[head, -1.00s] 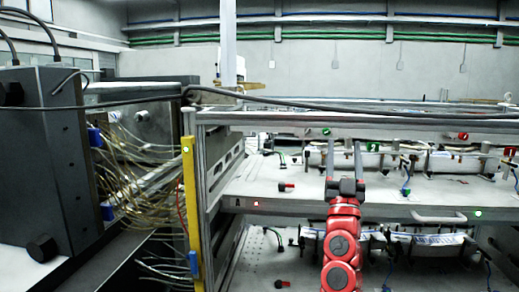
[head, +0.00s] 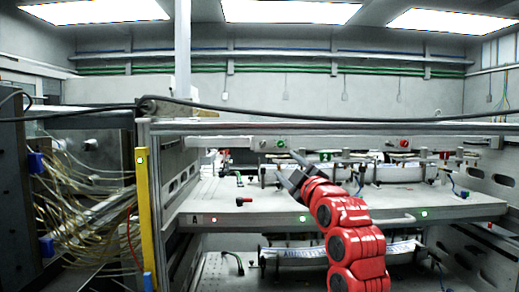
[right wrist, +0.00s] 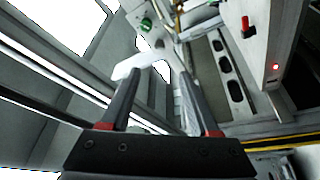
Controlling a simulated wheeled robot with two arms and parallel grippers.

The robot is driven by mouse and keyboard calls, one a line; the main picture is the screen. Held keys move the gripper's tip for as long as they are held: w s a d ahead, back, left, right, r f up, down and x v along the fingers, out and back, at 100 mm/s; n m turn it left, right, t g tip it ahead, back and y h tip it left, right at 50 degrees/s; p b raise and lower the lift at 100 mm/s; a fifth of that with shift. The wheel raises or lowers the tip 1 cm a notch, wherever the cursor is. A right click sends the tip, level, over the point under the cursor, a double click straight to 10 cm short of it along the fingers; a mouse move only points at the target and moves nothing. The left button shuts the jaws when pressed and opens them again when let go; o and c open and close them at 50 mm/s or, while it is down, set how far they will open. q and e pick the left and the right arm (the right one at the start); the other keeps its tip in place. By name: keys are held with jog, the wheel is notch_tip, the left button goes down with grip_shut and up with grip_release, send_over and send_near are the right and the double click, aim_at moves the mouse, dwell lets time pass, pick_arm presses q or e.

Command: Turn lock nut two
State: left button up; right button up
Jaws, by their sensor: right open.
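My right gripper (head: 288,168) is open and empty, at the end of the red arm in front of the rack. It points up and to the left in the head view. In the right wrist view its two fingers (right wrist: 157,74) stand apart with nothing held between them. A green plate marked 2 (head: 326,156) shows on the rack behind and right of the gripper. I cannot tell which part is lock nut two. A green knob (head: 281,143) and a red knob (head: 404,143) sit on the upper rail. My left gripper is not in view.
The rack's shelf (head: 370,211) runs across the front, with a small red-handled part (head: 243,201) on it. A yellow post (head: 143,215) stands at the left. Loose tubes (head: 85,205) hang beside it. A black cable (head: 330,116) crosses above the rack.

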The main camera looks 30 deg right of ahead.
aim_at(264, 145)
jog(key=p+x, duration=0.3)
jog(key=x, duration=1.2)
jog(key=shift+r, duration=0.1)
grip_shut()
